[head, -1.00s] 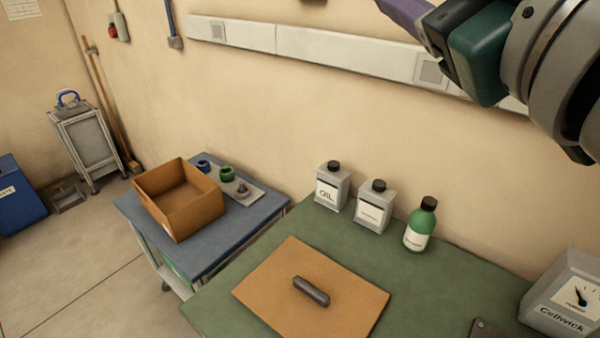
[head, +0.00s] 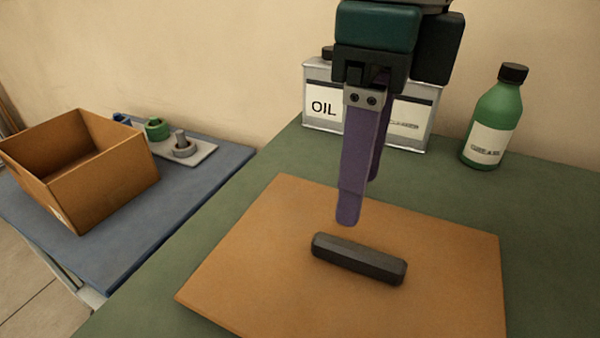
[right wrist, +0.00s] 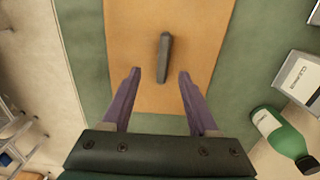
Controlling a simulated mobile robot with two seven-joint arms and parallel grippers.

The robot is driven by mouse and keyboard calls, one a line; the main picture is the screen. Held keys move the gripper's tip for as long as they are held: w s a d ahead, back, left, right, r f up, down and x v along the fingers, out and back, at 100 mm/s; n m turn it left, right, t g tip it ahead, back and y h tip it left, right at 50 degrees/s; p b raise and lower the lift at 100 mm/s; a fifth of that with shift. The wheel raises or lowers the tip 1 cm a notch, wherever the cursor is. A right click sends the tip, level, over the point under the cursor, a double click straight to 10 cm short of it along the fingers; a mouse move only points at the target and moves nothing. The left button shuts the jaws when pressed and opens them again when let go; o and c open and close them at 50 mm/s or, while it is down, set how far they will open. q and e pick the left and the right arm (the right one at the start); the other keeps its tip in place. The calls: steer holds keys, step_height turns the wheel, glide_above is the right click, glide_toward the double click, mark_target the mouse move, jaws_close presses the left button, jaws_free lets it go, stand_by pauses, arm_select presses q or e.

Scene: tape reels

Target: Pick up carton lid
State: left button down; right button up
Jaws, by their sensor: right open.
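The carton lid (head: 250,265) is a flat brown sheet lying on the green table. A dark bar handle (head: 358,258) sits on its middle. My right gripper (head: 358,200) has purple fingers pointing down above the lid, just behind the handle in the head view. In the right wrist view the lid (right wrist: 190,25) lies beyond the open fingers (right wrist: 160,80), and the handle (right wrist: 163,58) lies lengthwise between and ahead of their tips. The gripper is empty and apart from the handle. My left gripper is not in view.
An open brown carton (head: 105,180) stands on the blue cart (head: 190,190) at left, beside a grey plate with reels (head: 180,147). Oil cans (head: 320,105) and a green bottle (head: 492,120) stand behind the lid.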

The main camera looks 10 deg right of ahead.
mark_target(359, 249)
steer(key=f, duration=0.3)
steer(key=shift+s+d+f, duration=0.1)
steer(key=shift+d+f, duration=0.2)
steer(key=shift+f, duration=0.1)
steer(key=f, duration=0.6)
steer(key=shift+d, duration=0.2)
jaws_close()
